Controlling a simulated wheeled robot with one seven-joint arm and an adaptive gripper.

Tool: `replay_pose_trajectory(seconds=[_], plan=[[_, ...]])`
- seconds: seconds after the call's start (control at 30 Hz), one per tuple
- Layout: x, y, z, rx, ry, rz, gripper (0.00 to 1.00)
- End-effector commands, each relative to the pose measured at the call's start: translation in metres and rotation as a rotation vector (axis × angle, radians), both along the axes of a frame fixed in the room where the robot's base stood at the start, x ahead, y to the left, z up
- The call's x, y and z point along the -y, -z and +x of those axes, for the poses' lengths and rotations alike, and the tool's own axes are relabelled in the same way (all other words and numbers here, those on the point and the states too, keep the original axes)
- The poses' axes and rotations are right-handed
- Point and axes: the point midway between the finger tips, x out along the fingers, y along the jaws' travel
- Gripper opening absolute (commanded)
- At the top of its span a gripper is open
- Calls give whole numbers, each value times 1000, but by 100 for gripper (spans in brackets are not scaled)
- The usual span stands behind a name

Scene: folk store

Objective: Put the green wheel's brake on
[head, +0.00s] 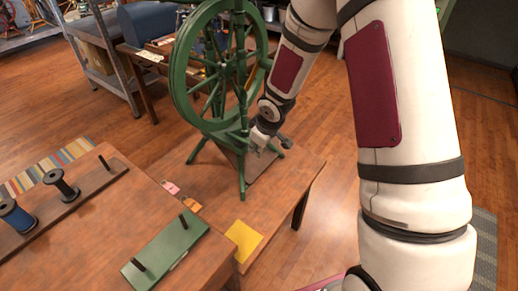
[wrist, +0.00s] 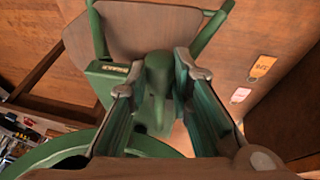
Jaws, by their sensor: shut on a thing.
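The green spinning wheel (head: 179,88) stands upright on a small wooden table (head: 290,185). My gripper (head: 257,147) is low on its frame, just right of and below the wheel. In the wrist view, my gripper (wrist: 158,75) has its two fingers on either side of a green rounded lever or knob (wrist: 158,80) and is shut on it.
A green board with two dark pegs (head: 165,250) and a dark spool rack (head: 95,197) lie on the nearer table. A yellow sheet (head: 243,241), a pink tag (head: 170,187) and an orange tag (head: 191,204) lie near the wheel. Open floor shows behind.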

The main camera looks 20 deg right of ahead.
Motion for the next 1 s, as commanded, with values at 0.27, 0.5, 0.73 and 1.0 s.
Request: replay_pose_trajectory(seconds=[0.27,0.5,0.73,1.0], plan=[[1,15,1,125,4,90,0],[1,18,0,172,3,124,0],[1,18,0,178,3,129,0],[1,18,0,176,3,129,38]])
